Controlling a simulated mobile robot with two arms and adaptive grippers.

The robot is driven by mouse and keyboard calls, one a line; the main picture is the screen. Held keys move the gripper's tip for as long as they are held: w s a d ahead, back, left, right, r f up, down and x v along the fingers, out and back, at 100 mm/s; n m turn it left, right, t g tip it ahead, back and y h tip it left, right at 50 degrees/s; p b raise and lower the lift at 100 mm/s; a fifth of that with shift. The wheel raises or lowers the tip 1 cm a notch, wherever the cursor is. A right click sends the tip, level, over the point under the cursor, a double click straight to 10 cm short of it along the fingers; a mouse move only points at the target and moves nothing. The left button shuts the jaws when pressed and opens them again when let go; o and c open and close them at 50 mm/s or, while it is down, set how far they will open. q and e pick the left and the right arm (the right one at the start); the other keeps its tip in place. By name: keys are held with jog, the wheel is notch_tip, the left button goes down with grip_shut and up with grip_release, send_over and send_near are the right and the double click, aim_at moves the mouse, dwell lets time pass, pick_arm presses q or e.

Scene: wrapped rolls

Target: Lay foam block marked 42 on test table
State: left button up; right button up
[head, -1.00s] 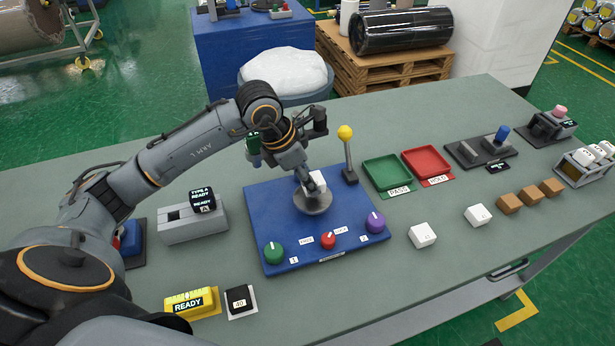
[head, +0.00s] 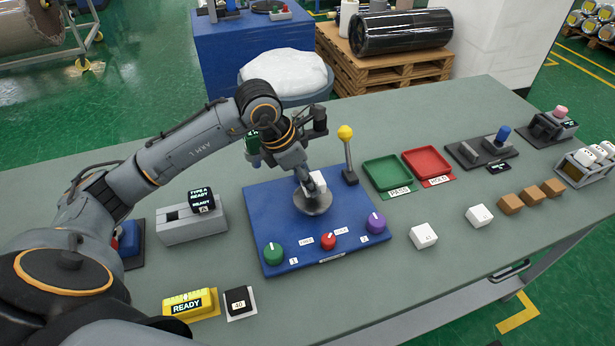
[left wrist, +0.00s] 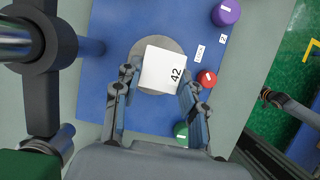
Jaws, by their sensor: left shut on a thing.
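The white foam block marked 42 (left wrist: 163,70) is between the fingers of my left gripper (left wrist: 158,88), which is shut on it. Its number faces up in the left wrist view. In the head view the block (head: 317,181) is partly hidden by my left gripper (head: 306,181). The test table, a round grey disc (head: 313,204) on the blue panel, is directly beneath the block; it also shows around the block in the left wrist view (left wrist: 146,47). I cannot tell whether the block touches the disc.
The blue panel (head: 270,208) carries green, red and purple knobs at its front. A yellow-topped lever (head: 346,150) stands close behind right. Green (head: 387,172) and red (head: 428,163) trays, other white blocks (head: 423,236) and brown blocks (head: 510,203) are on the right.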

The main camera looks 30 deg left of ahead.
pick_arm(q)
jog(key=shift+f+b, duration=1.2)
jog(key=shift+f, duration=0.2)
jog(key=o, duration=1)
jog(key=shift+r, duration=0.1)
jog(key=shift+a+r, duration=0.1)
jog(key=shift+r, duration=0.05)
jog(key=v, duration=1.1)
jog(key=shift+s+r, duration=0.15)
jog(key=shift+r, duration=0.1)
